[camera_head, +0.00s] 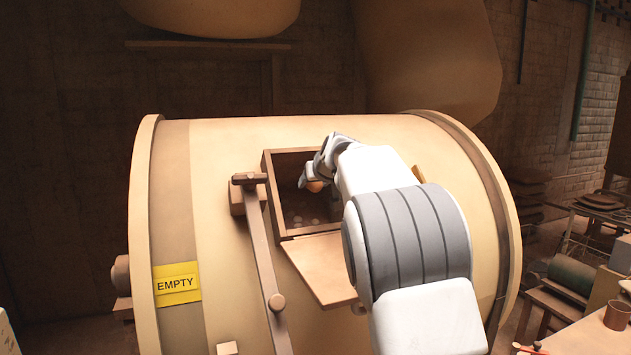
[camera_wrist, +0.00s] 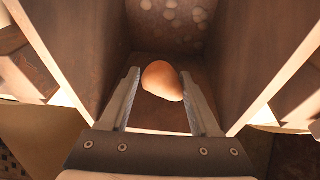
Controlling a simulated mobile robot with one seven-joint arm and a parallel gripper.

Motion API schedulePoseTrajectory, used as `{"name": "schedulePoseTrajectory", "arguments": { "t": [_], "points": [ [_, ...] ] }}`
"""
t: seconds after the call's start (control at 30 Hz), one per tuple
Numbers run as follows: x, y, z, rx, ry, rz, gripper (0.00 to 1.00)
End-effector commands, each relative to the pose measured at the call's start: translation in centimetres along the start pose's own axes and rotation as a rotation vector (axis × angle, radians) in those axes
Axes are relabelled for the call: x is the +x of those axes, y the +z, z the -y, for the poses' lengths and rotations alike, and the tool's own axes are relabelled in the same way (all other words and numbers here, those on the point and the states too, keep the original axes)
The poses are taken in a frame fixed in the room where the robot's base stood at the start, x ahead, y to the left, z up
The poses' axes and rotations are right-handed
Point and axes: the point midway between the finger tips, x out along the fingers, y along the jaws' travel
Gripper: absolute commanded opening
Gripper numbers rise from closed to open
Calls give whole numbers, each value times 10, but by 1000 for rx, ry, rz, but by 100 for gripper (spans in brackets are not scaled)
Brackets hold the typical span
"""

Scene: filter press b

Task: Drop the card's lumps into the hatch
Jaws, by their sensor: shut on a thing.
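A large pale drum (camera_head: 225,190) fills the middle of the head view, with a square open hatch (camera_head: 268,180) in its upper side. My gripper (camera_head: 313,177) is at the hatch mouth. In the wrist view my gripper (camera_wrist: 160,88) is shut on an orange-brown rounded lump (camera_wrist: 162,78), held between the two fingertips. The same lump (camera_head: 315,186) shows small in the head view. Several pale round lumps (camera_wrist: 172,12) lie inside the hatch, beyond the held one. The card is not clearly identifiable. My arm hides the hatch's right side.
A yellow "EMPTY" sign (camera_head: 177,284) is on the drum's left part. A bar (camera_head: 262,255) stands left of the hatch, and a flap (camera_head: 322,270) slopes below it. A bench with a brown cup (camera_head: 617,315) is at the lower right.

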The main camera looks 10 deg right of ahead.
Motion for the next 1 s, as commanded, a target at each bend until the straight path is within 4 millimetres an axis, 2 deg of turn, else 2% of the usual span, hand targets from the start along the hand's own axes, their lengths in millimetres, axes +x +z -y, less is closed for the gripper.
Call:
{"name": "schedulePoseTrajectory", "arguments": {
  "t": [0.13,0.17,0.33,0.73,0.87,1.0],
  "points": [
    [0,-1,0,0,0,-1,3],
    [0,-1,0,0,0,-1,67],
    [-1,-1,0,0,0,-1,97],
    [-5,0,0,1,0,-2,98],
    [-19,0,0,1,0,-4,98],
    [-43,1,0,0,-1,-4,98]
  ]
}}
